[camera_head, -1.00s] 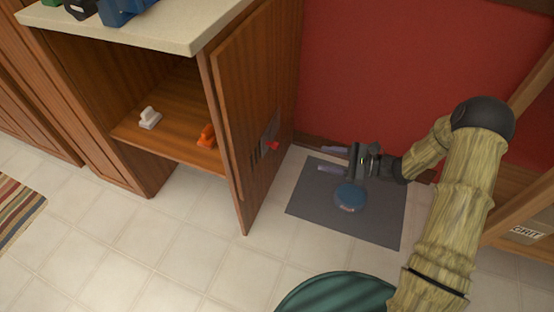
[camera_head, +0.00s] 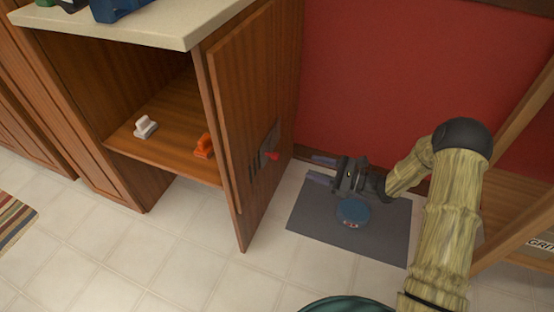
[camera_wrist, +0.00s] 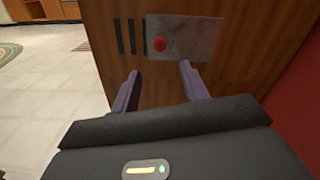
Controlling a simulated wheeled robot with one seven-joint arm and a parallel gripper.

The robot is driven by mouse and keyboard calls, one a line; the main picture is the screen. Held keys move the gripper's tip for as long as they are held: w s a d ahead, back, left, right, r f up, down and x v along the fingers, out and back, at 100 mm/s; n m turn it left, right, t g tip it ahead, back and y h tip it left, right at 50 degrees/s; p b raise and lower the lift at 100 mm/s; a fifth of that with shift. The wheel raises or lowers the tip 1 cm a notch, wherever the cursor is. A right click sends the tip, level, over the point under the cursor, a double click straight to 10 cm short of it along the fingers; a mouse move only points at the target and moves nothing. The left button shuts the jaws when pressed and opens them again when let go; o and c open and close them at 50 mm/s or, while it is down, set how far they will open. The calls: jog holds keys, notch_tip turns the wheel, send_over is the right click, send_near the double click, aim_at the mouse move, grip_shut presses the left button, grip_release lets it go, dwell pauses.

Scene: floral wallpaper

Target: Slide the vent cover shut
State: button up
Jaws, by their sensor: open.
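The vent cover (camera_head: 268,143) is a grey metal plate with a red knob (camera_head: 272,156), set on the outer face of an open wooden cabinet door (camera_head: 232,105). In the wrist view the cover (camera_wrist: 192,38) lies right of several dark vertical slots (camera_wrist: 132,37), which are uncovered, and the red knob (camera_wrist: 159,44) is near its left end. My gripper (camera_head: 315,170) is open and empty, to the right of the door and apart from it. In the wrist view its two fingers (camera_wrist: 160,72) point at the door, with the knob beyond and between them.
A dark grey mat (camera_head: 385,240) lies on the tiled floor under my gripper. A red wall (camera_head: 400,70) stands behind. The cabinet shelf (camera_head: 165,145) holds a white object (camera_head: 145,127) and an orange object (camera_head: 204,146). A wooden frame (camera_head: 520,170) stands at right.

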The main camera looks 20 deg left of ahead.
aim_at(279, 157)
jog(key=a+b, duration=0.2)
jog(key=a, duration=0.2)
jog(key=a+b, duration=0.1)
jog(key=a, duration=0.3)
jog(key=w+a+b, duration=0.1)
jog(key=a+b, duration=0.1)
jog(key=a, duration=0.2)
jog(key=shift+a+f+b, duration=0.1)
jog(key=shift+a+b, duration=0.2)
jog(key=shift+a, duration=0.25)
jog(key=shift+d, duration=0.1)
grip_shut()
